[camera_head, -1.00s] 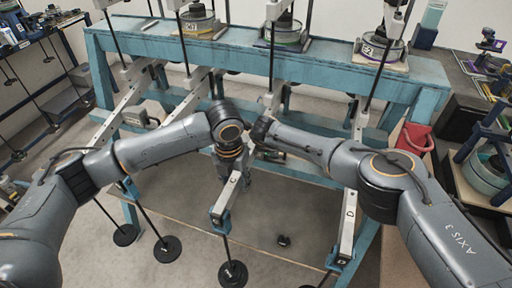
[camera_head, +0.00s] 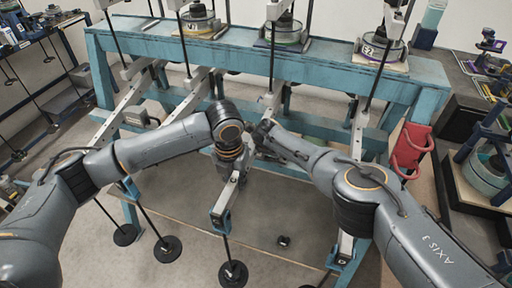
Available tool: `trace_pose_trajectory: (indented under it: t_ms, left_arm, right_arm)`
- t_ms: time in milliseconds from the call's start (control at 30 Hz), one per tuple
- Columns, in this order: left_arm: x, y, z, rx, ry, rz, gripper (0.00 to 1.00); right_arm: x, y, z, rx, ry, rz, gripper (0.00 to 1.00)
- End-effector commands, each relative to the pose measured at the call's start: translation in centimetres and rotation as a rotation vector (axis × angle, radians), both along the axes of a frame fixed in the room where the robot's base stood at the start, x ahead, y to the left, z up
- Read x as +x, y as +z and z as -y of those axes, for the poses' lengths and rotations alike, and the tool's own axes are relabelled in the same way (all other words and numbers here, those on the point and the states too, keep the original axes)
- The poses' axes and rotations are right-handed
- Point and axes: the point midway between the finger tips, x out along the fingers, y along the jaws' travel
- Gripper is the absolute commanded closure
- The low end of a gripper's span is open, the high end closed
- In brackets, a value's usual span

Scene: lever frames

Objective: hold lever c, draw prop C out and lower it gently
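Lever c (camera_head: 226,197) is the pale bar at mid-picture, sloping toward me; a blue bracket (camera_head: 218,217) at its near end carries a rod with a black disc weight (camera_head: 233,273). My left gripper (camera_head: 229,168) points down at lever c, just up the bar from the bracket. Its fingers are foreshortened beneath the wrist, so their opening and any contact are unclear. My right gripper (camera_head: 262,134) reaches in from the right to beside the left wrist, under the frame beam. Its fingertips are hidden. I cannot make out prop C; the two wrists cover that area.
The blue frame (camera_head: 250,55) spans the back, with pots on its top. Lever d's bracket (camera_head: 342,256) is at right, partly behind my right arm. A small dark object (camera_head: 284,241) lies on the board below.

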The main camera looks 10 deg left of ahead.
Motion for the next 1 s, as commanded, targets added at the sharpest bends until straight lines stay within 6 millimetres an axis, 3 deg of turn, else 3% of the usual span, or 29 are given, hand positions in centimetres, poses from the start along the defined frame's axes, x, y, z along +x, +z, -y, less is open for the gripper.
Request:
trace_pose_trajectory:
  t_ms: [600,933,1000]
  left_arm:
    - [0.2,2.2,0.0,0.005,0.0,-0.034,1.0]
    - [0.3,2.4,0.0,0.004,0.001,-0.03,1.0]
    - [0.4,2.4,0.0,0.004,0.002,-0.029,1.0]
  right_arm:
    - [0.0,-0.1,0.1,-0.001,-0.001,-0.001,0.68]
    - [0.0,0.0,0.1,-0.001,-0.001,-0.001,0.68]
    - [0.0,0.0,0.1,-0.001,-0.001,-0.001,0.79]
